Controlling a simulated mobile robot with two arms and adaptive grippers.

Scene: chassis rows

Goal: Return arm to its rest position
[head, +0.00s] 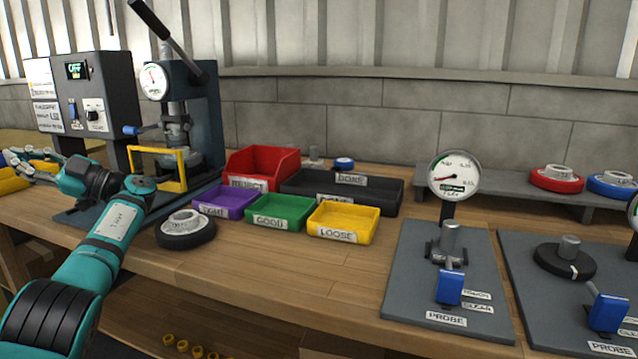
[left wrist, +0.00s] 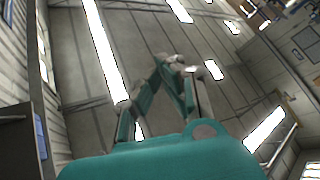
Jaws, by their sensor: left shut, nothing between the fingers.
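My left arm (head: 105,225) is teal and comes in from the lower left of the head view, over the left part of the wooden bench. My left gripper (head: 15,158) is at the far left edge of that view, left of the press and in front of the control box. In the left wrist view the left gripper (left wrist: 178,62) has its fingertips close together with nothing between them, against the ceiling. My right gripper is in neither view.
A press (head: 185,120) with a yellow guard (head: 160,150) and a control box (head: 85,95) stand close to the arm. A dark round part (head: 186,232) and labelled bins (head: 282,212) lie to its right. Gauge stations (head: 405,285) fill the right side.

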